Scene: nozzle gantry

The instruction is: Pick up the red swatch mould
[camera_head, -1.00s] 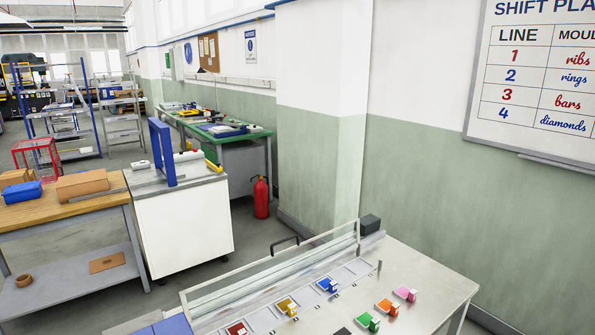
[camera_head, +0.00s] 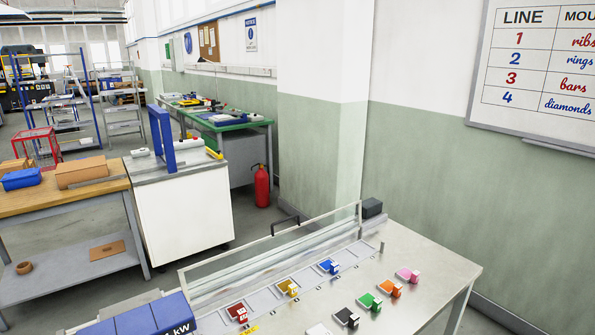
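The red swatch mould (camera_head: 238,313) sits in the nearest visible slot of the grey rail on the metal table, low in the view. A yellow mould (camera_head: 288,287) and a blue mould (camera_head: 329,266) sit farther along the same rail. Black (camera_head: 346,317), green (camera_head: 370,302), orange (camera_head: 391,289) and pink (camera_head: 408,275) moulds stand in a row on the table top to the right. A white piece (camera_head: 318,330) is cut by the bottom edge. Neither gripper is in view.
A clear guard panel (camera_head: 270,248) stands along the rail's far side. A blue box marked kW (camera_head: 150,317) is at lower left. A white cabinet (camera_head: 185,215), a wooden bench (camera_head: 70,200) and a fire extinguisher (camera_head: 261,186) stand beyond.

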